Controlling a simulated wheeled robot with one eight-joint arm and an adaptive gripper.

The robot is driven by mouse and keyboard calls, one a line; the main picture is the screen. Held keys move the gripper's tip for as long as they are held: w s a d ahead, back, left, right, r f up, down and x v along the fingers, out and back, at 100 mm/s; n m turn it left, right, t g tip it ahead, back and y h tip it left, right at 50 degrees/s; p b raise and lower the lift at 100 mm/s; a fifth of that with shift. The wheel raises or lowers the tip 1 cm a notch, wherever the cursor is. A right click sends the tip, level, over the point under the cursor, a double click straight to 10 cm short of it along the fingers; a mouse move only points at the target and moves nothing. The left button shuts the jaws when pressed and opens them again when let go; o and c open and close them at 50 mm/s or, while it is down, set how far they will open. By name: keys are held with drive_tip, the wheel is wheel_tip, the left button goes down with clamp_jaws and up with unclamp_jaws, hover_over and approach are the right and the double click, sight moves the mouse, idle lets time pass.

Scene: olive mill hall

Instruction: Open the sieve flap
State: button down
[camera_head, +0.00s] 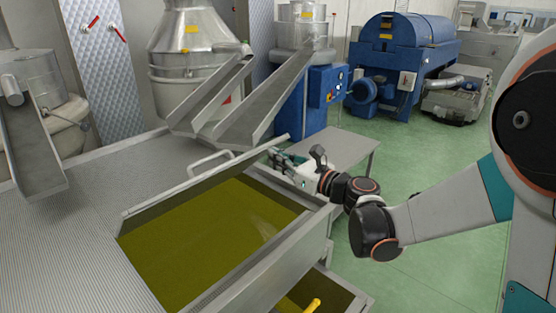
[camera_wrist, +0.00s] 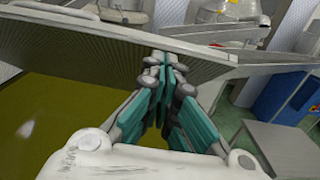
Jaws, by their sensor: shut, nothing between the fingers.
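The sieve flap (camera_head: 205,178) is a grey metal panel along the far side of an open basin of olive-green oil (camera_head: 205,235). It appears tilted up, with a bar handle (camera_head: 208,160) behind its upper edge. In the wrist view the flap (camera_wrist: 85,50) shows a finely perforated face and a plain metal rim. My gripper (camera_head: 277,156) is at the flap's right end. Its teal fingers are together and empty in the wrist view (camera_wrist: 167,62), with the tips in front of the flap's face near its rim. I cannot tell whether they touch it.
A perforated metal deck (camera_head: 75,220) lies left of the basin. Metal chutes (camera_head: 250,105) slope down behind it. A small grey table (camera_head: 335,148) stands behind my gripper. A lower tray with a yellow handle (camera_head: 313,305) is at the front. Green floor (camera_head: 450,165) is open to the right.

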drive_tip(key=w+a+r+g+h+p, duration=0.4)
drive_tip(key=w+a+r+h+p, duration=0.1)
drive_tip(key=w+a+r+p, duration=0.7)
drive_tip(key=shift+w+a+r+g+p, duration=0.3)
drive_tip(key=shift+a+r+p, duration=0.1)
drive_tip(key=shift+a+p, duration=0.7)
drive_tip(key=shift+d, duration=0.2)
